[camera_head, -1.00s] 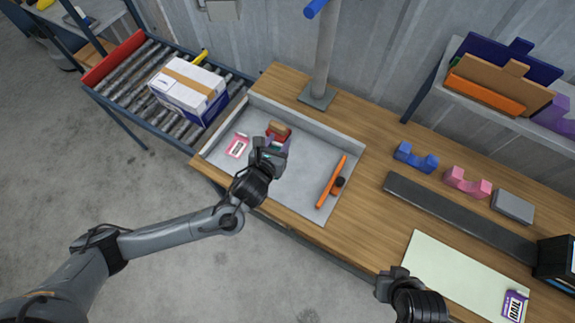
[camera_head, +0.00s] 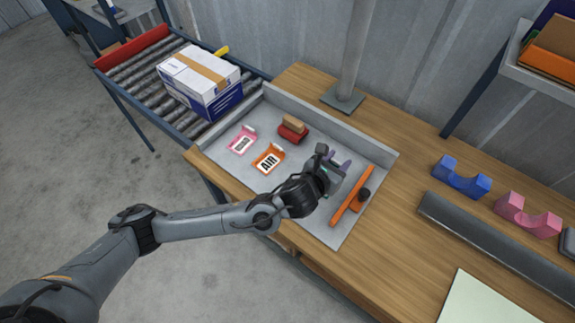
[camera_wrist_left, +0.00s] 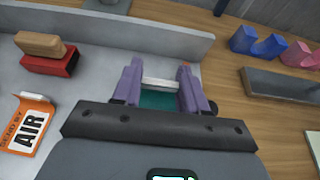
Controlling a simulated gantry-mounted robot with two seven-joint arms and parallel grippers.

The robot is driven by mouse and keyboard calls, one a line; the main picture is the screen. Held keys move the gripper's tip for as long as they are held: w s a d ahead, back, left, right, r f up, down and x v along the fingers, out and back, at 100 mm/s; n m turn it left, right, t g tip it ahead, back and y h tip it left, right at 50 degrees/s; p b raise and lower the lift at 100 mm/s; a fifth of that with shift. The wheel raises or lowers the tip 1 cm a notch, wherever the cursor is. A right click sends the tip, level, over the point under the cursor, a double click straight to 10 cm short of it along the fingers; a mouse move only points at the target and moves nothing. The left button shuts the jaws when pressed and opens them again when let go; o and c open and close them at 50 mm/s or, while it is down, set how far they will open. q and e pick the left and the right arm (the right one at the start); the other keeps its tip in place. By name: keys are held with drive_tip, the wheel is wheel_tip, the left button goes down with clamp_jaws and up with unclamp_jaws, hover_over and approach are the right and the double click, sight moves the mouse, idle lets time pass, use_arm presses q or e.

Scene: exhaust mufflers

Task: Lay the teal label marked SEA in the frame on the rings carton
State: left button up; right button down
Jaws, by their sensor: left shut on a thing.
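My left gripper (camera_head: 339,162) is above the right part of the grey tray (camera_head: 311,118). In the left wrist view its purple fingers are shut on a teal label (camera_wrist_left: 157,99) with a white grip bar along its top; its wording cannot be read. In the head view the gripper mostly hides this label. A white and blue carton (camera_head: 202,84) with brown tape sits on the roller conveyor at the upper left; no marking or label frame can be made out on it. My right gripper is out of view.
An orange AIR label (camera_head: 269,158) and a pink label (camera_head: 243,141) lie in the tray, beside red and tan blocks (camera_head: 292,131). An orange bar (camera_head: 352,196) lies at the tray's right. Blue (camera_head: 461,177) and pink (camera_head: 527,215) cradles stand on the bench.

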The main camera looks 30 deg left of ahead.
use_arm(q)
drive_tip(key=shift+w+a+f, duration=0.3)
drive_tip(key=shift+a+f, duration=0.05)
drive_tip(key=shift+f, duration=0.05)
drive_tip(key=b, duration=0.1)
hover_over(304, 159)
drive_tip(key=s, duration=0.2)
drive_tip(key=f, duration=0.6)
drive_tip(key=shift+d+f, duration=0.2)
drive_tip(key=shift+d, duration=0.15)
drive_tip(key=shift+f+b, duration=0.5)
drive_tip(key=shift+f, duration=1.55)
drive_tip(key=shift+f, duration=0.15)
drive_tip(key=o, duration=1)
